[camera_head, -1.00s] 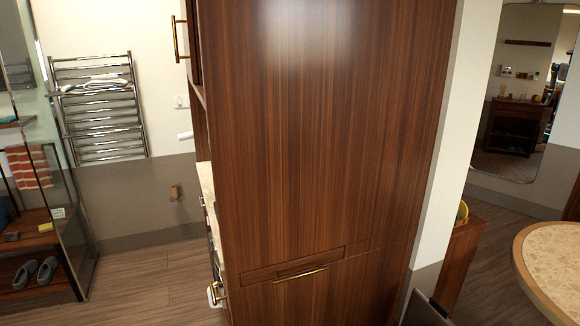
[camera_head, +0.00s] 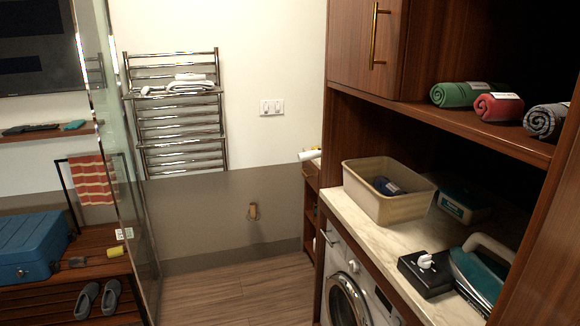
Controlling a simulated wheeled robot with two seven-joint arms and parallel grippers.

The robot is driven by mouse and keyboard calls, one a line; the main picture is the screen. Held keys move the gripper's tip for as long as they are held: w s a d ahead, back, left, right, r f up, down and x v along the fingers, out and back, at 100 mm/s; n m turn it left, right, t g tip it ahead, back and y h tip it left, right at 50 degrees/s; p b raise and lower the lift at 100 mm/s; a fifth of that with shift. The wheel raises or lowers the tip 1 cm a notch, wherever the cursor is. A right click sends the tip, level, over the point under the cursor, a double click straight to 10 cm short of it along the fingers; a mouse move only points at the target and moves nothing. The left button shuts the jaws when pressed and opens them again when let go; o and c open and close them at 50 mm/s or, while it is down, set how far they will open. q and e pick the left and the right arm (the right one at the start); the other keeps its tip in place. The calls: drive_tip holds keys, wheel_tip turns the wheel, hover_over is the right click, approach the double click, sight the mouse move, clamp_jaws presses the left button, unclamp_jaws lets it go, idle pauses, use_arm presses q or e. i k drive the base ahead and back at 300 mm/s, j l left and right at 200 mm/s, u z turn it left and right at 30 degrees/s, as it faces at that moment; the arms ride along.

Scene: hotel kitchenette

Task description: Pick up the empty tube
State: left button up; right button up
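A small brown tube-like piece (camera_head: 253,211) is on the grey lower wall panel at the middle of the head view. It looks like a cardboard tube on a wall holder, but it is too small to be sure. A white roll-shaped item (camera_head: 310,155) lies at the edge of a wooden shelf unit to its right. Neither of my grippers is in view.
A counter (camera_head: 405,246) over a washing machine (camera_head: 345,298) holds a beige bin (camera_head: 385,207), a black box (camera_head: 425,275) and an iron (camera_head: 482,268). A glass panel (camera_head: 115,170) stands left. Wooden floor (camera_head: 235,296) between them is clear. Slippers (camera_head: 97,298) lie left.

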sight(253, 210)
drive_tip(key=i+j, duration=0.35)
drive_tip(key=i+j+u, duration=0.15)
drive_tip(key=i+j, duration=0.15)
drive_tip(key=i, duration=0.2)
drive_tip(key=i+j, duration=0.3)
drive_tip(key=i, duration=0.55)
drive_tip(key=i+z, duration=0.1)
drive_tip(key=z, duration=0.2)
drive_tip(key=i+j+z, duration=0.1)
drive_tip(key=z, duration=0.25)
drive_tip(key=i+j+z, duration=0.4)
drive_tip(key=i+j, duration=0.75)
drive_tip(key=j, duration=0.15)
